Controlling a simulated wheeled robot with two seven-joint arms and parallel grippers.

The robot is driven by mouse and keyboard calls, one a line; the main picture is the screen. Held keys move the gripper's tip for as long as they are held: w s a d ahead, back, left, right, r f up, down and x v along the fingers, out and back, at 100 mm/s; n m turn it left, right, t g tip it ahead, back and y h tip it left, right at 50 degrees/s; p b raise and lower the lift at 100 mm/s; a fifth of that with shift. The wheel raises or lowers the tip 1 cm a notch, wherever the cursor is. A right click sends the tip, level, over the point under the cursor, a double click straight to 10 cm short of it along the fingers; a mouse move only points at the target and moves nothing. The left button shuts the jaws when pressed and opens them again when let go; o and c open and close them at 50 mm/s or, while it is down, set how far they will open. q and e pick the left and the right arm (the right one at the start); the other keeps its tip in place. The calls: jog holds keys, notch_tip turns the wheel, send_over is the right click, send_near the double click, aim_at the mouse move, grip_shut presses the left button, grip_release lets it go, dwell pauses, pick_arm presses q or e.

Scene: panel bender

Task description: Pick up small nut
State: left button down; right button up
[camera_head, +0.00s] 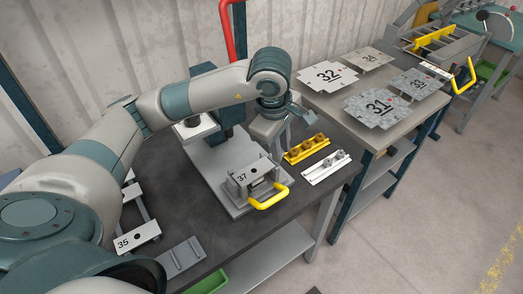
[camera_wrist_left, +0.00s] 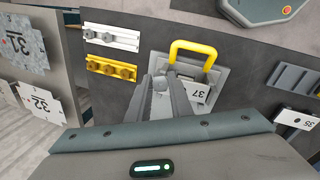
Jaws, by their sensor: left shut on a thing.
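My left gripper (camera_head: 268,128) is above the bench, just left of the yellow holder in the head view. In the left wrist view its two fingers (camera_wrist_left: 168,72) are close together in front of the yellow handle and the 37 block. My right gripper is not in view.
The fixture with the 37 block (camera_head: 240,178) and yellow handle (camera_head: 268,197) stands close under the gripper. A 35 block (camera_head: 137,237) and a grey plate (camera_head: 180,257) lie at the front left. A second table (camera_head: 330,100) holds numbered plates.

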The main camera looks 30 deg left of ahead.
pick_arm(q)
jog(key=shift+w+d+r, duration=0.25)
jog(key=shift+d+r, duration=0.25)
jog(key=shift+d, duration=0.25)
jog(key=shift+w+d+r, duration=0.3)
jog(key=shift+d+r, duration=0.15)
jog(key=shift+d, duration=0.3)
jog(key=shift+w+d+r, duration=0.25)
jog(key=shift+d+r, duration=0.25)
jog(key=shift+d, duration=0.25)
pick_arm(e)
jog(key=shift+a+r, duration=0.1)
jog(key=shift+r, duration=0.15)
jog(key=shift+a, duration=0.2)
